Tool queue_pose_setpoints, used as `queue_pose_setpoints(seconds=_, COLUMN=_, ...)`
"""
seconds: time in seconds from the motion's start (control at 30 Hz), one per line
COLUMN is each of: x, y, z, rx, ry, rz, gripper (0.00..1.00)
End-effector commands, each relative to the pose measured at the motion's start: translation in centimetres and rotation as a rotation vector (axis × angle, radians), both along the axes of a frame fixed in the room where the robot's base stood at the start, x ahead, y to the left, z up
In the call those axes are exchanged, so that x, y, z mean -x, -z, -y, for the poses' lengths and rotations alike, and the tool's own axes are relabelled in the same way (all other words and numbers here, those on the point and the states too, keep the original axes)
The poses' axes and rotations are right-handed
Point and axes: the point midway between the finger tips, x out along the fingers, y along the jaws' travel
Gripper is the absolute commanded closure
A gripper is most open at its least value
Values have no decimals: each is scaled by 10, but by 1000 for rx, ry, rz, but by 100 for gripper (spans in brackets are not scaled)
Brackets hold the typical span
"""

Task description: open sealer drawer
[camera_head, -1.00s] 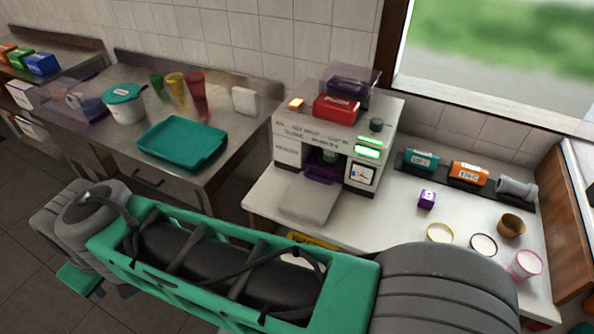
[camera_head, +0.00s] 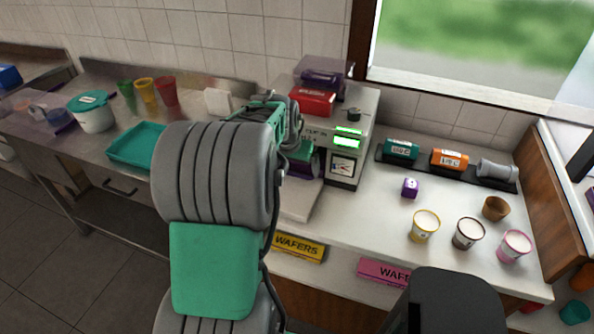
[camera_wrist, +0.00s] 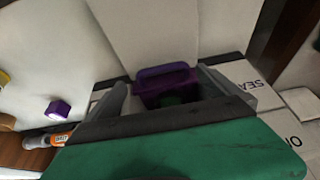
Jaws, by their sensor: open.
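The sealer (camera_head: 343,140) is a white machine with a lit green display on the counter. Its purple drawer shows in the wrist view with a raised purple handle (camera_wrist: 166,72) and something dark green inside. My gripper (camera_wrist: 163,83) is open, with one grey finger on each side of the purple handle. I cannot tell whether the fingers touch it. In the head view my arm hides most of the drawer and the gripper's fingertips. How far the drawer is out cannot be told.
A red box (camera_head: 312,101) lies on top of the sealer. A small purple cube (camera_head: 410,187) and several cups, including a yellow-rimmed one (camera_head: 425,226), stand on the counter to the right. A teal tray (camera_head: 133,146) lies on the steel table at left.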

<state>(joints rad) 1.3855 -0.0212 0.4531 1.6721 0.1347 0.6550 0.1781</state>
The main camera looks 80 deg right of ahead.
Motion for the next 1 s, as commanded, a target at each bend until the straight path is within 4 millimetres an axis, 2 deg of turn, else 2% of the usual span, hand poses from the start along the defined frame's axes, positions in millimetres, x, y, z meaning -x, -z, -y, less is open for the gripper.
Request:
queue_pose_setpoints(seconds=0.1, x=1, y=20, z=8, rx=-4, ry=-1, rz=0, gripper=0)
queue_pose_setpoints(seconds=0.2, x=1, y=30, z=13, rx=-1, ry=-1, rz=1, gripper=0)
queue_pose_setpoints(seconds=0.5, x=0, y=36, z=15, rx=1, ry=-3, rz=1, gripper=0)
queue_pose_setpoints(seconds=1.0, x=1, y=36, z=14, rx=0, ry=0, rz=0, gripper=41)
